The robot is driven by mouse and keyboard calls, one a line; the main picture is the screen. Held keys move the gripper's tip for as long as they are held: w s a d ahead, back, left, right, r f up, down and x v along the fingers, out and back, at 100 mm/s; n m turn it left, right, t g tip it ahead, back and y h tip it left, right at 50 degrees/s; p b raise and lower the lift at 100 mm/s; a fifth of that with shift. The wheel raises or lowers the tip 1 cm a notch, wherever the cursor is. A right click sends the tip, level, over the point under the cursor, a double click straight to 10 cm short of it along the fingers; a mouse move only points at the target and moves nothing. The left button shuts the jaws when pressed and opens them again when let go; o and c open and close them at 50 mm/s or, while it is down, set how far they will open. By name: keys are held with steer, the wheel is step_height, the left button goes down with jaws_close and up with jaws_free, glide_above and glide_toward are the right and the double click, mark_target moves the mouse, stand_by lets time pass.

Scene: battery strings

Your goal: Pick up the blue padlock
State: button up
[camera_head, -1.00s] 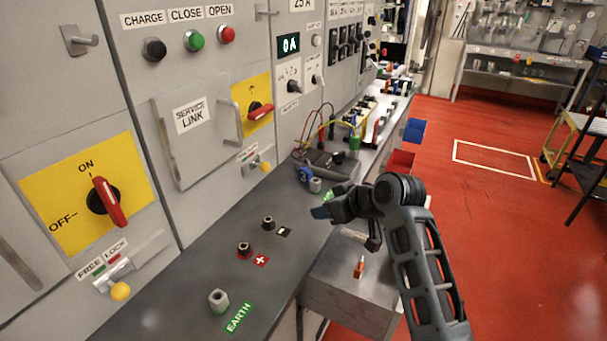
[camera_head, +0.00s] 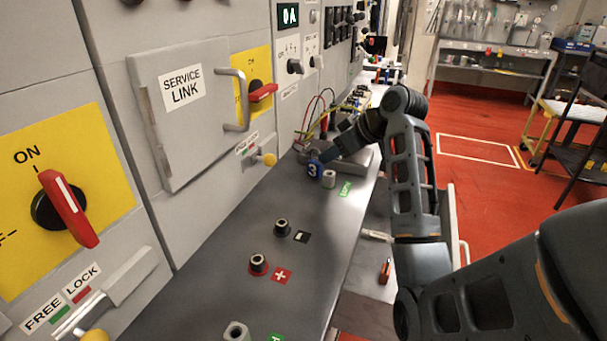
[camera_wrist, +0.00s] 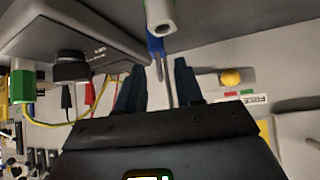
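The blue padlock (camera_head: 314,169), marked with a white 3, is on the grey bench in the head view, beside a grey post. In the wrist view the padlock (camera_wrist: 155,46) shows as a narrow blue piece just beyond my fingertips, with a thin grey bar, apparently its shackle, reaching back between the fingers. My gripper (camera_wrist: 159,66) is open, one dark finger on each side of that bar. In the head view my gripper (camera_head: 330,156) is right beside the padlock. Whether a finger touches it I cannot tell.
The grey post (camera_head: 329,179) stands close to the padlock. A grey instrument box (camera_head: 357,161) with cables lies behind it. The cabinet with its yellow-knobbed lever (camera_head: 268,159) rises at the left.

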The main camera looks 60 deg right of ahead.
mark_target(315, 162)
steer(key=shift+x, duration=0.75)
steer(key=shift+p+x, duration=0.35)
steer(key=shift+x, duration=2.85)
steer(key=shift+d, duration=0.2)
steer(key=shift+c, duration=0.3)
jaws_close()
